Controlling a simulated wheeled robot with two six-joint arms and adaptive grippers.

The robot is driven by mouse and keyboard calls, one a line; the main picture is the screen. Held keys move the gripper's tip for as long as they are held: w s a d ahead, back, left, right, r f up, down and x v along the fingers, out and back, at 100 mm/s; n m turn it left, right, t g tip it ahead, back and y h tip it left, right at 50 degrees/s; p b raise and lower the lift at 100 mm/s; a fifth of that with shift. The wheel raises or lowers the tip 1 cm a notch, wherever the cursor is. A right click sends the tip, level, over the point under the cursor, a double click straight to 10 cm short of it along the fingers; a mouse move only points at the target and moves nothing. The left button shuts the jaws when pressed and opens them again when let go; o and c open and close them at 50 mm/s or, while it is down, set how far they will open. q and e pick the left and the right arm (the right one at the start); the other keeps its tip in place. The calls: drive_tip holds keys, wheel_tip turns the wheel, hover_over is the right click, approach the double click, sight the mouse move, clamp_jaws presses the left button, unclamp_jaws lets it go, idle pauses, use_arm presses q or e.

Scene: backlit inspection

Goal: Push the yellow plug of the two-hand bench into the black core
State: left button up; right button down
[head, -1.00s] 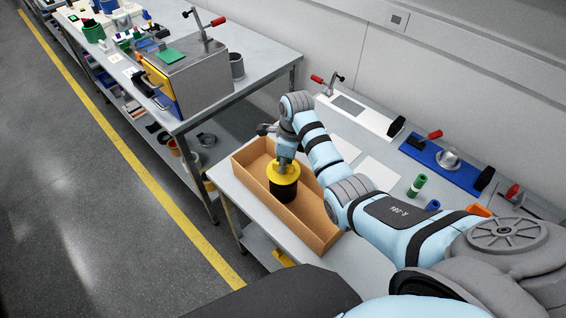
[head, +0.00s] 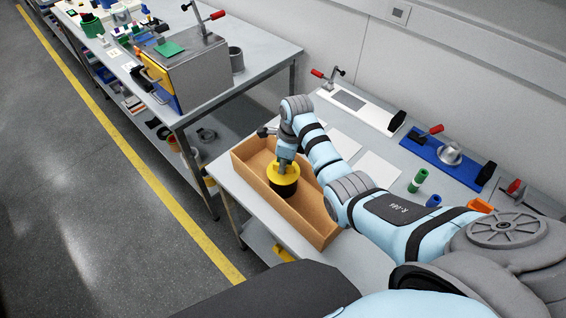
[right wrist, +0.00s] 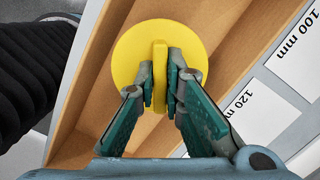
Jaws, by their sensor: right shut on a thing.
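The yellow plug (head: 284,173) has a round flange with an upright fin on top. It is over the brown tray (head: 321,227) on the near bench. My right gripper (head: 285,158) is shut on the fin; in the right wrist view my fingers (right wrist: 160,85) press it from both sides. A black round body (head: 284,189), apparently the black core, shows directly below the yellow flange in the head view. The flange hides its top, so I cannot tell how deep the plug sits. In the right wrist view the yellow plug (right wrist: 158,40) covers it. My left gripper is out of view.
White sheets (head: 376,169) lie on the bench right of the tray. A green cylinder (head: 418,180), a blue fixture (head: 437,155) and a white fixture with a red-handled clamp (head: 364,110) stand farther right. A second bench with a grey box (head: 190,75) is at upper left.

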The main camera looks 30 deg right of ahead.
drive_tip(key=c, duration=1.6)
unclamp_jaws()
drive_tip(key=shift+r, duration=0.1)
drive_tip(key=r, duration=0.7)
drive_tip(key=shift+s+d+r, duration=0.15)
drive_tip(key=shift+s+d, duration=0.2)
drive_tip(key=shift+s, duration=0.05)
